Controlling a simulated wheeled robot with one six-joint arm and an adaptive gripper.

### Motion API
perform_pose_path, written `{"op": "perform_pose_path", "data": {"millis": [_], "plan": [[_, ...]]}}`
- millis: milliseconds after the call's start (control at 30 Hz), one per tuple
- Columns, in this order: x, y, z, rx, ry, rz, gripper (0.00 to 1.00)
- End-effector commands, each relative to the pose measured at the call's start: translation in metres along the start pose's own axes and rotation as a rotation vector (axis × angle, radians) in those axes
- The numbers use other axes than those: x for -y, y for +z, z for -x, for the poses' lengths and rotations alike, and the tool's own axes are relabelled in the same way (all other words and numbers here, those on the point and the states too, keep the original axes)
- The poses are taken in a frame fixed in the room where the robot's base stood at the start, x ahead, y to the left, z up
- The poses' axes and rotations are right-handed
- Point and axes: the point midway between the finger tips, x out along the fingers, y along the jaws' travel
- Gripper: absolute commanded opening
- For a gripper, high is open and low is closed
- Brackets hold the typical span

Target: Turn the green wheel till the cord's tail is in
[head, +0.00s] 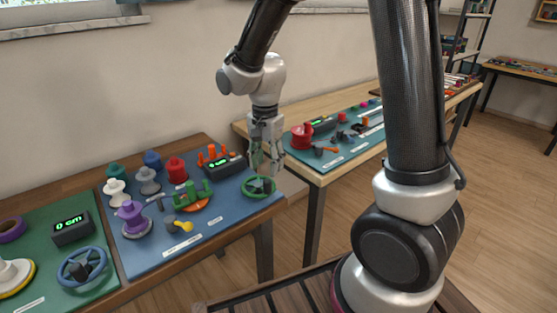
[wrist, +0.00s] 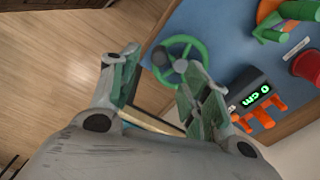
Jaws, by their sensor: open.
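The green wheel (head: 261,196) lies flat at the right front corner of the blue mat, with dark parts at its middle. In the wrist view the wheel (wrist: 203,48) shows its rim, spokes and a dark round knob. My gripper (head: 266,168) is open and points down just above the wheel. In the wrist view its fingertips (wrist: 160,82) are spread, with nothing between them, and the right finger hides part of the rim. A dark display box (head: 224,166) with green digits stands beside the wheel; it seems to read 0 cm (wrist: 257,95). I cannot make out the cord or its tail.
The blue mat (head: 160,255) also holds several coloured spools, orange pegs (head: 213,153), green pegs on an orange disc (head: 190,203) and a yellow-handled crank (head: 181,225). A green mat with a blue wheel (head: 82,267) lies left.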

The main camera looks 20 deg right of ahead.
Motion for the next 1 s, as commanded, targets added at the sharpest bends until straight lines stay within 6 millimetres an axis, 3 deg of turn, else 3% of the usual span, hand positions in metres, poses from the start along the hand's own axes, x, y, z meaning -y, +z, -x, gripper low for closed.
{"op": "perform_pose_path", "data": {"millis": [167, 533, 900, 933, 1000], "plan": [[-0.001, 0.000, -0.015, 0.001, 0.004, -0.028, 0.47], [-0.002, 0.000, -0.070, 0.001, 0.005, -0.025, 0.47], [-0.001, 0.000, -0.078, 0.000, 0.001, -0.025, 0.47], [-0.001, 0.000, -0.078, 0.000, 0.001, -0.025, 0.45], [-0.001, 0.000, -0.078, 0.000, 0.001, -0.025, 0.33]]}}
